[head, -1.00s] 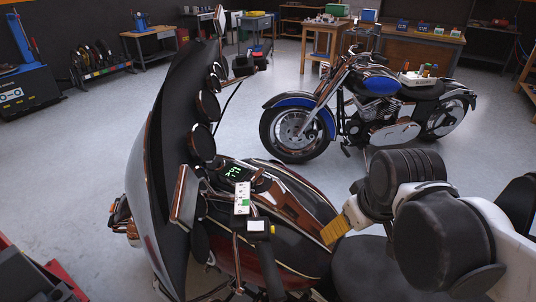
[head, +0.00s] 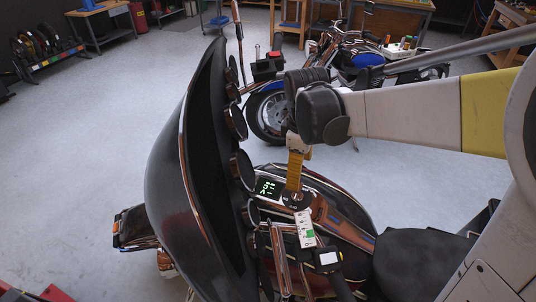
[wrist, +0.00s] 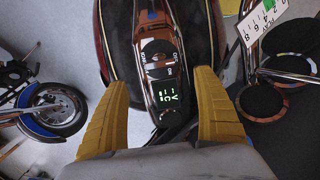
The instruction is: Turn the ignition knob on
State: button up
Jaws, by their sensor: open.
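The ignition knob (wrist: 157,58) sits on the chrome-and-brown tank console, a dark round part with small white markings, in the wrist view. Its setting is too small to read. In the head view the knob (head: 298,199) is partly covered by my yellow fingers. A lit green display (wrist: 168,97) is beside it on the console; it also shows in the head view (head: 267,188). My gripper (wrist: 161,82) is open and empty, pointing down at the console, its fingers to either side of the display. I cannot tell whether a finger touches the knob.
The motorcycle's dark fairing (head: 205,150) with round gauges stands left of my gripper. A white tag (head: 305,228) hangs by the handlebar. The black seat (head: 415,262) is to the right. A blue motorcycle (head: 368,60) stands behind; open floor lies left.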

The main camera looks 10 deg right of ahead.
aim_at(300, 191)
jog(key=shift+d+f, duration=0.15)
jog(key=shift+f, duration=0.3)
jog(key=f+b, duration=0.1)
jog(key=f, duration=0.2)
jog(key=f+b, duration=0.1)
jog(key=f, duration=0.2)
jog(key=f+b, duration=0.2)
jog(key=f, duration=0.1)
jog(key=shift+w+d+f, duration=0.3)
jog(key=shift+d+f, duration=0.05)
jog(key=shift+d, duration=0.05)
jog(key=c, duration=1.2)
